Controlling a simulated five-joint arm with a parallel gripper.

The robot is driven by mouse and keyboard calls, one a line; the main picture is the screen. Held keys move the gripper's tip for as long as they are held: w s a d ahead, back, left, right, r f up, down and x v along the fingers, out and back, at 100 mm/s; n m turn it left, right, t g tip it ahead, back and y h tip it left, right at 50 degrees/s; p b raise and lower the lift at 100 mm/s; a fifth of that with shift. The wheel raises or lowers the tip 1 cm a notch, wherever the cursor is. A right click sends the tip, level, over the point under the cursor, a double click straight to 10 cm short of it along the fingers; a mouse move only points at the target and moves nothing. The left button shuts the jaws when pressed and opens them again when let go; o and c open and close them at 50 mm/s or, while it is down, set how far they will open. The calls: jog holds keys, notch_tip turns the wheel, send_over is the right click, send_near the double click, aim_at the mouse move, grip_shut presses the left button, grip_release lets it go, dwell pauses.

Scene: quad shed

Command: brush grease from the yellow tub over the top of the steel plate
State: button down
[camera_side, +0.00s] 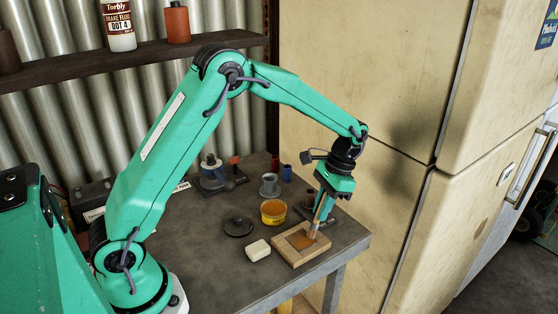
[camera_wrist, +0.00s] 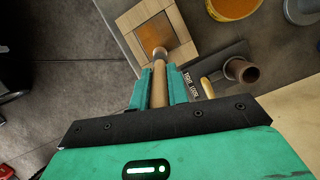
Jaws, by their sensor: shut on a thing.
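My gripper (camera_side: 322,207) is shut on the handle of a brush (camera_side: 313,230), which slants down with its head at the steel plate. In the wrist view the brush handle (camera_wrist: 159,92) lies between the two teal fingers, its tip over the plate. The plate (camera_side: 299,241) sits in a wooden frame (camera_side: 287,253) near the table's front right corner. Its visible top looks orange-brown in the wrist view (camera_wrist: 177,44). I cannot tell whether the bristles touch it. The yellow tub (camera_side: 273,216) stands open behind the frame with amber grease inside; it also shows at the wrist view's top edge (camera_wrist: 229,12).
A white block (camera_side: 257,250) and a dark round lid (camera_side: 238,227) lie left of the frame. A grey flanged piece (camera_side: 269,186), a blue cup (camera_side: 286,173) and a red cup (camera_side: 275,162) stand farther back. A cream cabinet (camera_side: 405,120) rises close on the right.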

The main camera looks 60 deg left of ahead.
jog(key=shift+w, duration=0.3)
jog(key=shift+s, duration=3.4)
jog(key=shift+s+a, duration=0.1)
jog(key=shift+a, duration=0.65)
jog(key=shift+w, duration=3.4)
jog(key=shift+s, duration=3.2)
jog(key=shift+s+r, duration=0.15)
jog(key=shift+s, duration=0.05)
notch_tip(320, 180, up, 8)
jog(key=shift+w, duration=0.1)
